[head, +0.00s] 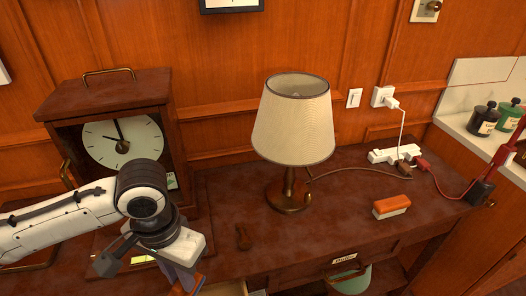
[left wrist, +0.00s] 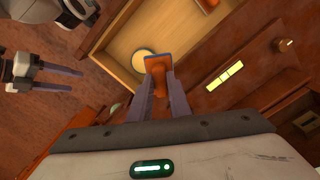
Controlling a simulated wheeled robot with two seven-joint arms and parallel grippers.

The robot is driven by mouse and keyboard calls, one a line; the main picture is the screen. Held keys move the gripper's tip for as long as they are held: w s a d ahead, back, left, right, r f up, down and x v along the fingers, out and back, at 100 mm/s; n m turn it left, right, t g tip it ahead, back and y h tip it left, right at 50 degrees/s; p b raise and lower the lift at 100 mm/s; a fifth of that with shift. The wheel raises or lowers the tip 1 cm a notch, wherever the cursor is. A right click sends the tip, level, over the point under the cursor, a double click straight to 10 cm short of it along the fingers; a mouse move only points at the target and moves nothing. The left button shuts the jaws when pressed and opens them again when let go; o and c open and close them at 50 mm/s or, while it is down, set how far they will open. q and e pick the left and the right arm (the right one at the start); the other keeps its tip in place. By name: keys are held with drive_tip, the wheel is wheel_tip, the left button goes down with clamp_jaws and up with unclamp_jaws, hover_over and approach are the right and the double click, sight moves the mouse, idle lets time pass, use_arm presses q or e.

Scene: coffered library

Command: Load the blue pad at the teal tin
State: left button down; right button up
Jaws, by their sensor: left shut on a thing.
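My left gripper (head: 184,276) is shut on an orange-brown handled piece with a blue pad edge; in the left wrist view the blue pad (left wrist: 158,56) shows at the far end of the handle (left wrist: 158,78). It is over or near an open drawer (left wrist: 105,35) at the desk's front. A pale round disc (left wrist: 143,60) lies in the drawer, beside the pad in the picture; I cannot tell if it is the teal tin. My right gripper (left wrist: 80,81) shows at the left of the wrist view, its fingers apart and empty.
A lamp (head: 293,125) and a clock (head: 122,140) stand on the desk. A green bin (head: 350,281) is below. Dark jars (head: 484,119) stand at right.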

use_arm(q)
drive_tip(key=a+r+n, duration=0.4)
drive_tip(key=r, duration=0.4)
drive_tip(key=d+f+b, duration=0.1)
drive_tip(key=f, duration=0.3)
drive_tip(key=d+f+b, duration=0.2)
drive_tip(key=f, duration=0.2)
drive_tip(key=d+f+b, duration=0.2)
drive_tip(key=f, duration=0.2)
drive_tip(key=shift+s+d, duration=0.2)
drive_tip(key=shift+s, duration=0.2)
drive_tip(key=shift+m, duration=0.4)
drive_tip(key=d+f+b, duration=0.1)
drive_tip(key=f+b, duration=0.1)
drive_tip(key=f, duration=0.1)
drive_tip(key=d+f+b, duration=0.1)
drive_tip(key=f+b, duration=0.2)
drive_tip(key=d+f+b, duration=0.2)
drive_tip(key=f, duration=0.1)
drive_tip(key=shift+w+f+b, duration=0.1)
drive_tip(key=shift+f+b, duration=0.2)
drive_tip(key=shift+f, duration=0.05)
drive_tip(key=f+b, duration=0.2)
drive_tip(key=b, duration=0.1)
drive_tip(key=shift+b, duration=0.4)
use_arm(e)
wheel_tip(320, 180, down, 12)
drive_tip(key=a, duration=0.1)
drive_tip(key=shift+w+a, duration=0.15)
drive_tip(key=shift+w, duration=0.15)
